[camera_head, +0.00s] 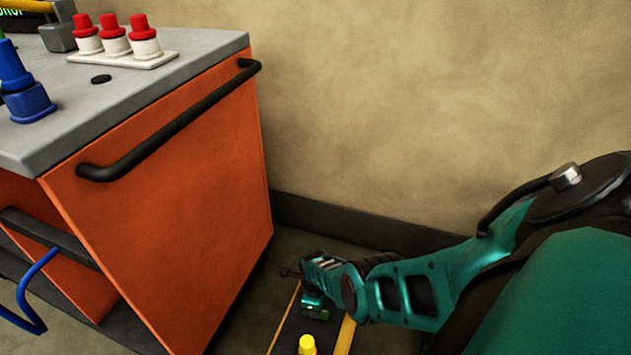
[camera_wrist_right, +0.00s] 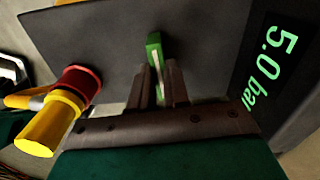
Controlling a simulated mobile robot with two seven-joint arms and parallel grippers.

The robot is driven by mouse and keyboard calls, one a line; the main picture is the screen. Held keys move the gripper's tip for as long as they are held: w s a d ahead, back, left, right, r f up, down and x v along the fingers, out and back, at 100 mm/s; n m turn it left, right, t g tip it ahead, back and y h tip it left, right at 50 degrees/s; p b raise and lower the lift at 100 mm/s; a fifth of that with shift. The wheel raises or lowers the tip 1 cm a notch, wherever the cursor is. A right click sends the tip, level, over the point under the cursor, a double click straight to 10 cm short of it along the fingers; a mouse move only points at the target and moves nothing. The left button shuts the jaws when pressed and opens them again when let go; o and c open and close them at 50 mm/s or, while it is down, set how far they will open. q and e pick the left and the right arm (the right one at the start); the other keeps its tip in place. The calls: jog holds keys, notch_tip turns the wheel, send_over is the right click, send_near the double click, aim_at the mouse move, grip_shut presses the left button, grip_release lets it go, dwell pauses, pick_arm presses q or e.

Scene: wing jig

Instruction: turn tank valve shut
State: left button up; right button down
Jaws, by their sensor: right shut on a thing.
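The tank valve's handle shows as a narrow green lever (camera_wrist_right: 154,44) with a pale strip, in front of a dark grey panel (camera_wrist_right: 85,42) in the right wrist view. My right gripper (camera_wrist_right: 158,74) has its two brown fingers shut on this lever, one on each side. The lever's lower part is hidden between the fingers. In the head view my right arm reaches down from the right to near the floor, and its end (camera_head: 316,298) is small and dark there, with the grip hard to see. My left gripper is in neither view.
A display (camera_wrist_right: 275,65) reading "5.0 bar" is beside the lever. A yellow and red fitting (camera_wrist_right: 60,115) sticks out at left. In the head view an orange cabinet (camera_head: 170,200) with a black handle stands left of my arm. A yellow knob (camera_head: 307,345) is at the bottom.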

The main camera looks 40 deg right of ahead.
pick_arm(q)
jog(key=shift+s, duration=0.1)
pick_arm(e)
jog(key=shift+m, duration=0.7)
jog(key=c, duration=1.1)
grip_release()
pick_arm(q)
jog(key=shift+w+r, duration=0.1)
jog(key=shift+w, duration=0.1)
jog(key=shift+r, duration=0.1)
pick_arm(e)
jog(key=shift+r+p, duration=0.3)
pick_arm(q)
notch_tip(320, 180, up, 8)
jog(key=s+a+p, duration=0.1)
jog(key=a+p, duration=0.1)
jog(key=p, duration=0.9)
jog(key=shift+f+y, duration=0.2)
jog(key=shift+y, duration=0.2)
pick_arm(e)
notch_tip(320, 180, up, 12)
jog(key=shift+r, duration=0.15)
